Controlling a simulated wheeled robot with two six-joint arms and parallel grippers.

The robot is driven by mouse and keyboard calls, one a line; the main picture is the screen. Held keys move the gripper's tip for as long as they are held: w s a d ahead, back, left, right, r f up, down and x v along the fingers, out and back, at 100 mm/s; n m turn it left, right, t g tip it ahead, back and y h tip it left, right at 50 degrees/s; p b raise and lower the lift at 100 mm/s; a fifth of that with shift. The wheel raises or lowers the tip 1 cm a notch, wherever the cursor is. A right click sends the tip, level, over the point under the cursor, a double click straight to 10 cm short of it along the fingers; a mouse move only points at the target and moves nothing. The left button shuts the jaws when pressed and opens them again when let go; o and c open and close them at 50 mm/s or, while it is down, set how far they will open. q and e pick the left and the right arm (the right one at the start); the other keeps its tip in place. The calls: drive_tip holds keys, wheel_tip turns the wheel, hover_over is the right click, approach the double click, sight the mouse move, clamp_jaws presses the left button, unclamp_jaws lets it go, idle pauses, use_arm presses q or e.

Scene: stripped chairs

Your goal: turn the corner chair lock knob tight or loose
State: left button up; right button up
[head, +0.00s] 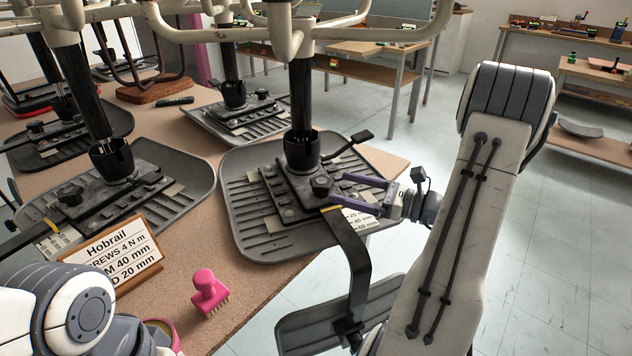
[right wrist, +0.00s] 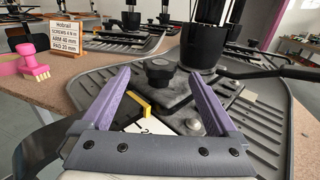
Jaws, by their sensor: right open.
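The corner chair lies upside down on the table's corner, its grey ribbed seat (head: 262,238) underneath and its black column rising from a metal plate. Its black lock knob (head: 321,186) stands on that plate, in front of the column. My right gripper (head: 336,189) reaches in from the right with two purple fingers, tips close to the knob. In the right wrist view the knob (right wrist: 159,72) appears between the open fingertips (right wrist: 159,76). I cannot tell whether the tips surround it or stop just short; no contact shows. My left gripper is not in view; only my left arm shows.
A wooden sign (head: 122,252) and pink brush (head: 209,292) stand on the table (head: 245,310). Other upturned chairs (head: 112,200) crowd the left and back. Open floor (head: 540,260) lies to the right.

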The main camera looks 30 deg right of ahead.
sight(319, 180)
drive_tip(key=x, duration=0.7)
drive_tip(key=shift+w, duration=0.1)
drive_tip(key=c, duration=1.4)
